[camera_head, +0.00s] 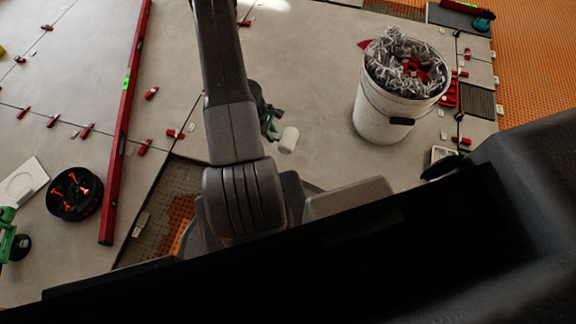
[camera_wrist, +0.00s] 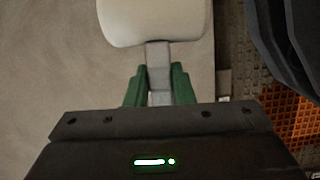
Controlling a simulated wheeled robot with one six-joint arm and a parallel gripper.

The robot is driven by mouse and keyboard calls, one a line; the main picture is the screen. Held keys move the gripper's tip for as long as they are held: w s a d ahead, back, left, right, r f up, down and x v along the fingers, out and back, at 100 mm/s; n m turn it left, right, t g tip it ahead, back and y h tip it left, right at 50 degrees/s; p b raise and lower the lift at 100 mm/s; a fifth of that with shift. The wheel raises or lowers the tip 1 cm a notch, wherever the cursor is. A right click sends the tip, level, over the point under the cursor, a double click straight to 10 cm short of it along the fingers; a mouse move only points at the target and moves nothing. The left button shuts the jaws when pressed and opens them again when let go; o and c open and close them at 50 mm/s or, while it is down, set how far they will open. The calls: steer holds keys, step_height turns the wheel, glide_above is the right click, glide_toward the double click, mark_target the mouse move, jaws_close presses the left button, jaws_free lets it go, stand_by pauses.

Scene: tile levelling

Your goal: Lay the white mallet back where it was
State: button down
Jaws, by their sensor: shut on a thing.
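The white mallet's head (camera_head: 288,139) shows just right of my arm in the head view, over the grey tiles. In the wrist view the rounded white mallet head (camera_wrist: 155,20) fills the top, with a grey handle running down from it. My gripper (camera_wrist: 159,88) has its green fingers shut on that handle, just below the head. In the head view my gripper (camera_head: 272,122) is partly hidden behind my arm. I cannot tell whether the mallet touches the floor.
A white bucket (camera_head: 380,122) of grey and red clips stands at right. A long red level (camera_head: 126,115) lies at left, with a round black tray (camera_head: 75,194) beside it. Small red wedges (camera_head: 176,134) sit along the joints. Open tile lies between arm and bucket.

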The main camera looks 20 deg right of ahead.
steer(key=shift+s+a+f+b, duration=0.15)
steer(key=shift+s+f+b, duration=0.15)
steer(key=shift+f, duration=0.4)
steer(key=shift+s+a+f+b, duration=0.15)
steer(key=shift+f+b, duration=0.1)
steer(key=shift+f, duration=0.4)
step_height(320, 180, down, 10)
steer(key=b, duration=0.4)
steer(key=shift+d+r, duration=0.1)
steer(key=shift+r, duration=0.25)
steer(key=c, duration=1.3)
jaws_free()
steer(key=shift+o, duration=0.2)
steer(key=p+v, duration=0.5)
steer(key=v, duration=0.7)
steer(key=shift+p, duration=0.35)
